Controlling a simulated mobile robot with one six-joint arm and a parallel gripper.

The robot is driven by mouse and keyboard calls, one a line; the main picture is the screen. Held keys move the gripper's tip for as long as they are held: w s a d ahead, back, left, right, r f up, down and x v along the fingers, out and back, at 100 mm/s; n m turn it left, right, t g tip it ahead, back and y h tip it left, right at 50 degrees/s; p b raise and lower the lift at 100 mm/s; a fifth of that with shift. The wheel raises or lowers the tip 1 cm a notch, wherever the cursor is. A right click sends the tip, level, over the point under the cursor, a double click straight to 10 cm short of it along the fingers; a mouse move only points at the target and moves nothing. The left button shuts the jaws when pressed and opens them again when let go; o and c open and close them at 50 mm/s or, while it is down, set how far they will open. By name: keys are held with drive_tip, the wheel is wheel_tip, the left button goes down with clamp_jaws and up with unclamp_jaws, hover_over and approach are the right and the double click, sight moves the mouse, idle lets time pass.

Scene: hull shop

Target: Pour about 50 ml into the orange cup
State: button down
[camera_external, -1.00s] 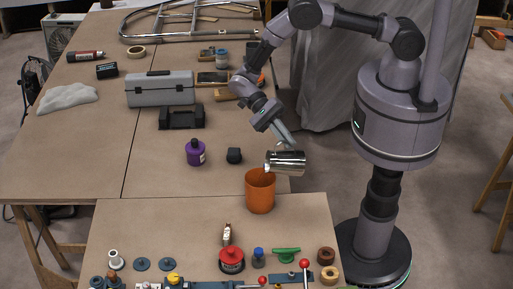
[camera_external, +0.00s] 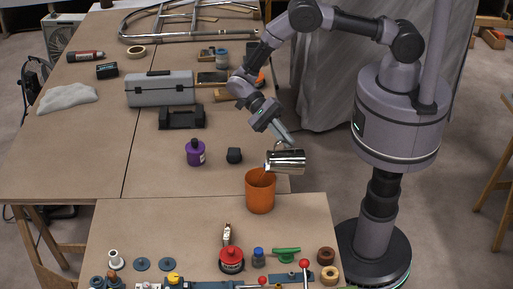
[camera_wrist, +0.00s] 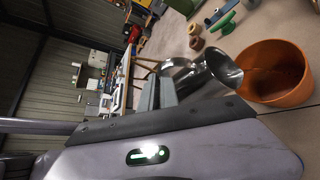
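The orange cup (camera_external: 260,192) stands upright near the right edge of the tables, close to the seam between them. It also shows at the right of the wrist view (camera_wrist: 276,76), with its open mouth visible. My gripper (camera_external: 284,143) is shut on a shiny metal mug (camera_external: 287,163). The mug is held tilted, close to lying on its side, with its mouth to the left above the cup's rim. In the wrist view the metal mug (camera_wrist: 205,76) lies beyond the finger ends, its mouth towards the cup.
A purple bottle (camera_external: 195,153) and a small black object (camera_external: 234,155) stand left of the cup. A grey toolbox (camera_external: 160,89) stands farther back.

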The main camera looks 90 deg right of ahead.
drive_tip(key=shift+n+t, duration=0.8)
drive_tip(key=shift+t, duration=0.1)
drive_tip(key=s+p, duration=0.4)
drive_tip(key=p, duration=0.1)
drive_tip(key=shift+s+d+f, duration=0.15)
drive_tip(key=shift+f, duration=0.15)
drive_tip(key=shift+s+r+n+t+p, duration=0.1)
drive_tip(key=shift+s+n+t+p, duration=0.3)
drive_tip(key=shift+p, duration=0.75)
drive_tip(key=shift+s+f+n+t, duration=0.2)
drive_tip(key=shift+s+f+t, duration=0.05)
drive_tip(key=shift+f, duration=0.35)
drive_tip(key=shift+s+f+n+t, duration=0.2)
drive_tip(key=shift+s+f+t, duration=0.05)
drive_tip(key=shift+f, duration=0.35)
